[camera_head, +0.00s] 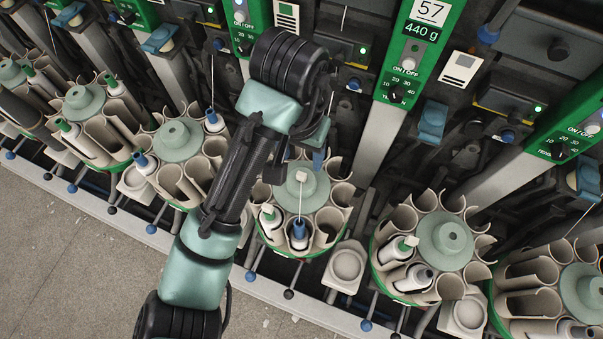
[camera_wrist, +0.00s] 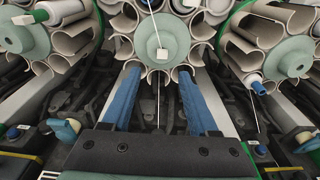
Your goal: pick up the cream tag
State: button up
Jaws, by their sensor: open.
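A small cream tag (camera_head: 301,175) shows in front of the grey-green hub (camera_head: 312,191) of the middle round magazine. A thin thread runs from it to a blue-tipped bobbin (camera_head: 299,232) in a pocket of that magazine. In the wrist view the tag (camera_wrist: 162,54) appears between and beyond my fingertips, against the hub (camera_wrist: 176,28). I cannot tell whether it touches the hub. My gripper (camera_wrist: 158,72) is open, with two blue fingers apart and nothing between them. In the head view my gripper (camera_head: 318,160) is at the hub's upper edge, partly hidden by my wrist.
Curved pocket walls surround the hub closely. The green control panel (camera_head: 413,52) and metal rails stand behind. Grey floor (camera_head: 60,250) lies front left.

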aim_at(301, 175)
jog(key=f+b, duration=0.2)
jog(key=f, duration=0.1)
jog(key=f+b, duration=0.2)
jog(key=f, duration=0.1)
jog(key=w+f+b, duration=0.1)
jog(key=f+b, duration=0.1)
jog(key=f, duration=0.1)
jog(key=shift+f, duration=0.25)
jog(key=c, duration=0.9)
